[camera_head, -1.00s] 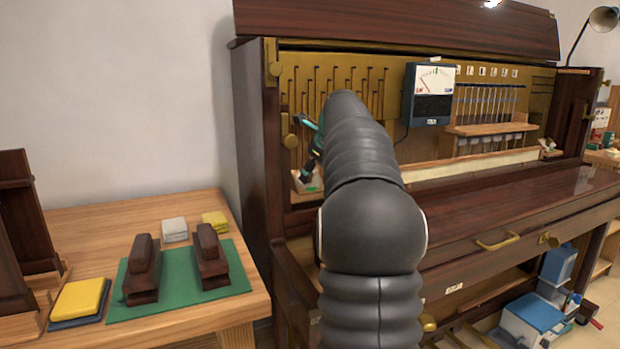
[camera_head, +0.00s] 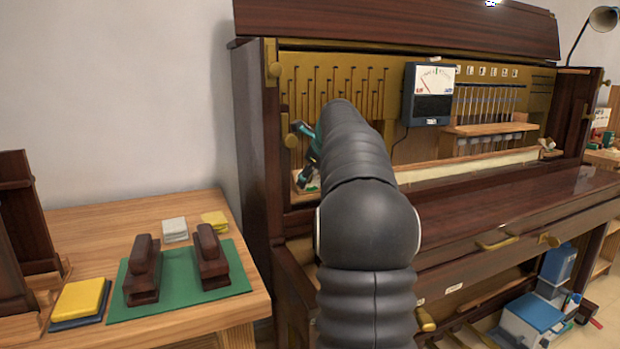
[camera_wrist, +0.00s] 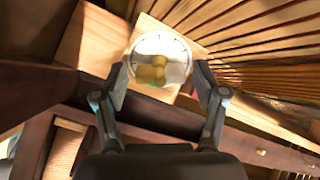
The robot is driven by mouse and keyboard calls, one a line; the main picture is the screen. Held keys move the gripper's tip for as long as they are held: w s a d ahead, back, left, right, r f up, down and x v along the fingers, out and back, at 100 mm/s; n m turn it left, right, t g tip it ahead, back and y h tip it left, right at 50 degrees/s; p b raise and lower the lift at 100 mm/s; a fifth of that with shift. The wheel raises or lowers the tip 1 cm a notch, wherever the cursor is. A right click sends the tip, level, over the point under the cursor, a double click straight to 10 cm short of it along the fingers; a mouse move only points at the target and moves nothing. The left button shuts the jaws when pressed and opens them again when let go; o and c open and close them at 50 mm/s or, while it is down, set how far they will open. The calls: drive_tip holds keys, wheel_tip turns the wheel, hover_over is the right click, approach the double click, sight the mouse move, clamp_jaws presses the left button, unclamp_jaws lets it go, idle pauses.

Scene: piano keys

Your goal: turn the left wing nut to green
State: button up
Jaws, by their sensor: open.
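In the wrist view, a brass wing nut (camera_wrist: 152,72) with rounded lobes sits on a pale round dial (camera_wrist: 148,42) with tick marks. A green patch (camera_wrist: 163,94) shows at the dial's lower edge. My gripper (camera_wrist: 160,74) is open, one finger on each side of the dial in the picture; I cannot tell whether either touches the nut. In the head view, my gripper (camera_head: 309,160) is small and partly hidden by my arm, at the left end of the piano's open front. I cannot make out the wing nut there.
The upright piano (camera_head: 490,205) has a brass plate (camera_head: 300,85) and a meter (camera_head: 428,92) behind my arm. At left, a wooden table (camera_head: 90,225) holds a green mat (camera_head: 182,280) with two dark wooden blocks. Dark piano woodwork lies close below the gripper.

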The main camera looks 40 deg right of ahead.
drive_tip(key=shift+w+f, duration=0.4)
drive_tip(key=shift+f, duration=0.15)
drive_tip(key=shift+s+r+p, duration=0.4)
drive_tip(key=shift+r+p, duration=0.1)
idle(0.4)
drive_tip(key=c, duration=0.9)
